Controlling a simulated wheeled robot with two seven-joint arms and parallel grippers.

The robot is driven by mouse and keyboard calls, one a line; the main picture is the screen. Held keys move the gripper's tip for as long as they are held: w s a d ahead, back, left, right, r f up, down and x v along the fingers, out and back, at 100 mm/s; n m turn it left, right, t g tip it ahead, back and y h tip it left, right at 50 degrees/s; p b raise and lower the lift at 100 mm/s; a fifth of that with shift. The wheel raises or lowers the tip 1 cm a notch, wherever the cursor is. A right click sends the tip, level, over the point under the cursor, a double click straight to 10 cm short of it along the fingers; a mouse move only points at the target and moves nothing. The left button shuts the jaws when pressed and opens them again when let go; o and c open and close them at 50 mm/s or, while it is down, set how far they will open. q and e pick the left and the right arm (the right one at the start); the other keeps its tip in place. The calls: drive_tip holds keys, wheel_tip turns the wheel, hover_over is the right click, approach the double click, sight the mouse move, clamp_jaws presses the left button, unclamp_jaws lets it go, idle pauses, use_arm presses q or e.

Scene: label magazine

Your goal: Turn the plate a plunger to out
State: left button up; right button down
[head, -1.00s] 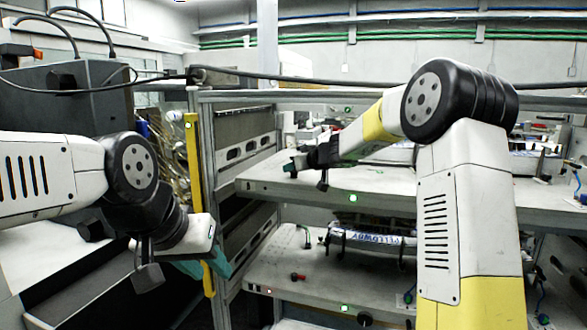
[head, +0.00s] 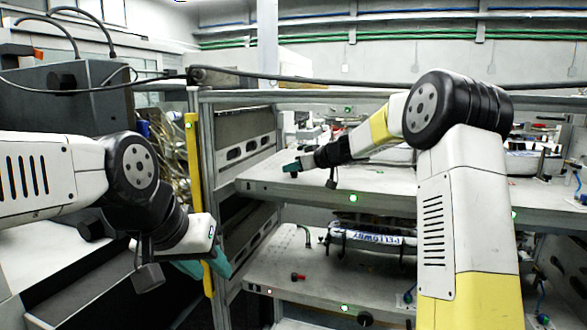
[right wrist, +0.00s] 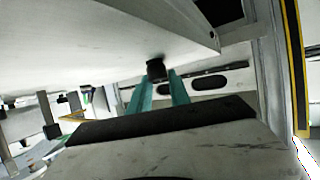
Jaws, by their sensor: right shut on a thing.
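A small black plunger knob (right wrist: 156,69) stands against a white shelf surface in the right wrist view. My right gripper (right wrist: 158,88) has its two teal fingers at the knob's sides and is shut on it. In the head view my right gripper (head: 292,167) is at the left front part of the upper shelf (head: 380,184); the knob is mostly hidden there. No lettering for plate a is readable. My left gripper (head: 204,267) hangs at the left, away from the shelves, near a yellow post; its finger gap is not clear.
The lower shelf (head: 275,262) bears a red-topped knob (head: 298,277) and a lettered roll (head: 372,238). A yellow post (head: 193,150) and metal frame stand at the left. A dark cable (head: 330,80) runs across above the upper shelf.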

drive_tip(key=c, duration=1.5)
unclamp_jaws()
drive_tip(key=v, duration=0.7)
drive_tip(key=shift+s+d+r, duration=0.15)
drive_tip(key=shift+s+d, duration=0.1)
drive_tip(key=shift+d, duration=0.05)
